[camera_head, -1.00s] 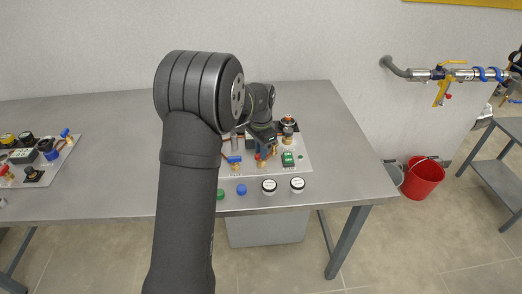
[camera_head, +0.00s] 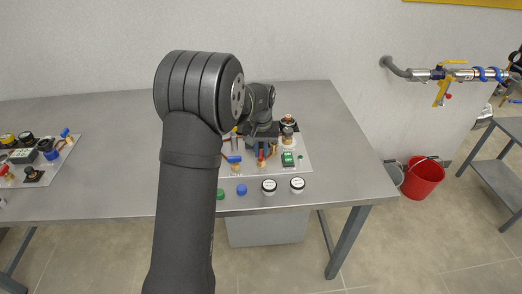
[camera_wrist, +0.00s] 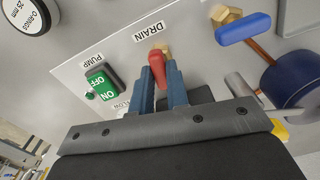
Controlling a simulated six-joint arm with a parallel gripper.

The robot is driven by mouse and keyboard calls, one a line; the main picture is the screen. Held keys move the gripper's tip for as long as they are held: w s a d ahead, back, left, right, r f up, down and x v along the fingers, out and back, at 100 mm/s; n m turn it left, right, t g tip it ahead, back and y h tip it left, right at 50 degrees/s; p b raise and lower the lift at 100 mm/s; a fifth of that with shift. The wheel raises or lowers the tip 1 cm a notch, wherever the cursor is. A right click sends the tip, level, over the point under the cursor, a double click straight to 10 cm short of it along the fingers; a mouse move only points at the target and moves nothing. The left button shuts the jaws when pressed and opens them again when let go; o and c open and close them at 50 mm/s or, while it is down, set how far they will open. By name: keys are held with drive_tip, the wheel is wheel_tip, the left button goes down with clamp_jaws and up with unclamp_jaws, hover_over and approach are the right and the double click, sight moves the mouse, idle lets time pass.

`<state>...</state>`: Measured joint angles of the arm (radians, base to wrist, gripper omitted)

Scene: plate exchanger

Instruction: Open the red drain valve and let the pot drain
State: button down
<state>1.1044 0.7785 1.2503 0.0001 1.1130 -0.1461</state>
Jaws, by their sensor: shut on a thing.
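The red drain valve handle (camera_wrist: 157,68) sits on a brass fitting beside the DRAIN label in the wrist view. It also shows as a small red piece in the head view (camera_head: 261,157). My gripper (camera_wrist: 158,72) is shut on the red handle, with one blue-grey finger on each side of it. In the head view my wrist hangs over the panel (camera_head: 302,164) and hides part of it. A dark blue round vessel (camera_wrist: 295,84), perhaps the pot, stands at the right in the wrist view; its contents cannot be seen.
A blue-handled valve (camera_wrist: 243,29) with a copper pipe is close by on the right. A green PUMP switch (camera_wrist: 102,84) is on the left. White round containers (camera_head: 269,186) and blue (camera_head: 241,189) and green caps stand at the table's front. A red bucket (camera_head: 424,177) is on the floor.

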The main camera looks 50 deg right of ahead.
sight(261, 153)
drive_tip(key=shift+n, duration=0.9)
drive_tip(key=c, duration=1.4)
unclamp_jaws()
wheel_tip(261, 153, up, 18)
drive_tip(key=shift+f, duration=0.25)
